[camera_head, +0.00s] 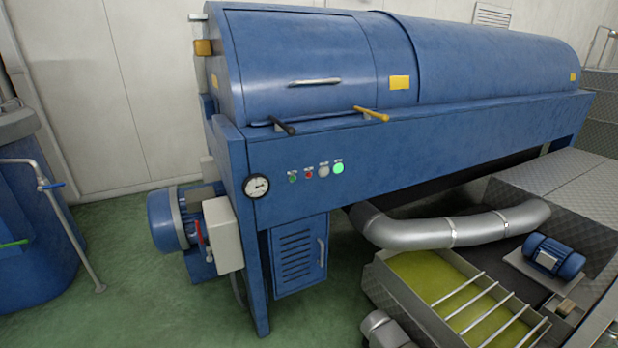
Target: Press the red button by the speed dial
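A small red button (309,172) sits on the front panel of the big blue machine (440,140), in a short row of round controls. A round white dial (256,186) with a dark rim and a needle is to its left, near the machine's left front corner. Between the dial and the red button is a small dark green button (293,177). Neither of my grippers is in view.
Below the dial, a blue motor (172,218) and a pale box (223,234) stick out on the left. A grey pipe (450,229) and an open trough of yellow-green liquid (425,277) lie front right. Green floor (180,315) is clear front left.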

